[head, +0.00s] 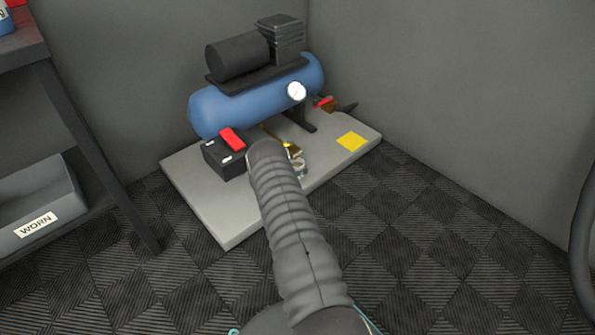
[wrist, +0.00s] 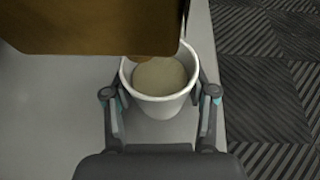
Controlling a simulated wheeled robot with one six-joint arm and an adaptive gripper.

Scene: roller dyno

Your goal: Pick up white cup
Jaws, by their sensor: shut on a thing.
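The white cup (wrist: 160,108) stands upright between the two fingers of my gripper (wrist: 160,95) in the wrist view. The fingers press on its left and right sides, and its inside looks pale beige. The cup is over the light grey slab (wrist: 60,110), near the slab's edge; whether it touches the slab I cannot tell. A brown object (wrist: 90,25) covers part of the cup's far rim. In the head view my arm hides most of the gripper and the cup.
On the slab (head: 230,220) stand a blue compressor (head: 250,97), a black battery (head: 222,158) with a red top and a yellow square (head: 351,141). A shelf with a grey bin marked WORN (head: 40,205) is at left. Dark tiled floor is open at right.

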